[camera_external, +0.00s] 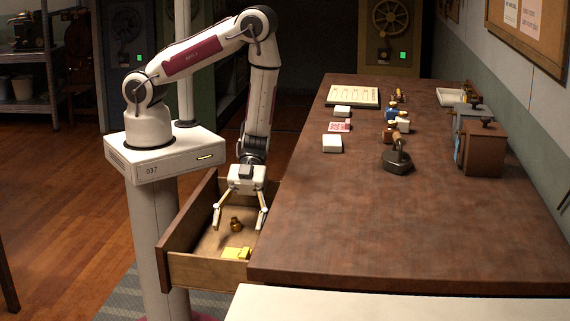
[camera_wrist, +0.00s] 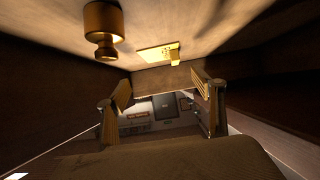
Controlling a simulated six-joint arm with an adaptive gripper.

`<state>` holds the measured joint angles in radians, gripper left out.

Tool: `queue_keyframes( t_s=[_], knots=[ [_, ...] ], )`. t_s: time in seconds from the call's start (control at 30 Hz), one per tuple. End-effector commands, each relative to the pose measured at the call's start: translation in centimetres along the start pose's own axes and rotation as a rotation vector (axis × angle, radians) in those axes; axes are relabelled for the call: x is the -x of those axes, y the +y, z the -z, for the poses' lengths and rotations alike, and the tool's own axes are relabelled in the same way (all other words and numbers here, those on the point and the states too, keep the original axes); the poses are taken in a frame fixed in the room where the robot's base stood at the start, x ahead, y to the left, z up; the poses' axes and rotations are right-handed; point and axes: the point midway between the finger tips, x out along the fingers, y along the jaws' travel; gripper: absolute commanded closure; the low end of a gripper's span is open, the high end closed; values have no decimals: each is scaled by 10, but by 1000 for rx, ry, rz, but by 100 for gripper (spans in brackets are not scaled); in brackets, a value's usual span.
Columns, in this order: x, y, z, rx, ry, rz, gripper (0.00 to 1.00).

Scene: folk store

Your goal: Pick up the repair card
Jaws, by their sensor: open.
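A yellow card-like piece (camera_external: 237,253) lies flat on the floor of the open drawer, near its front wall; it looks like the repair card, but I cannot read it. It also shows in the wrist view (camera_wrist: 155,54), with small dark marks and a raised tab. My gripper (camera_external: 240,226) points down into the drawer, its fingers spread and empty; they also show in the wrist view (camera_wrist: 162,90). The yellow piece is apart from the fingers, nearer the external camera.
The wooden drawer (camera_external: 207,270) has raised walls close around my gripper. The counter (camera_external: 300,240) rises to its right, its near part clear.

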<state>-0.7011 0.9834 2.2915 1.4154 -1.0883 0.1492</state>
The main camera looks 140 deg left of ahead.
Motion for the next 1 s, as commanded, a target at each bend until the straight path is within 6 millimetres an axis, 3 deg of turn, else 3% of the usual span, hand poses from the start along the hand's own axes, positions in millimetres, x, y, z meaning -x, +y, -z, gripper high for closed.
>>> queue_keyframes(
  t_s=[0.33,0.7,1.0],
  knots=[
    [-2,0,0,-1,-1,-1,32],
    [-24,0,0,-2,-1,-1,32],
    [-26,0,0,-2,-1,0,32]
  ],
)
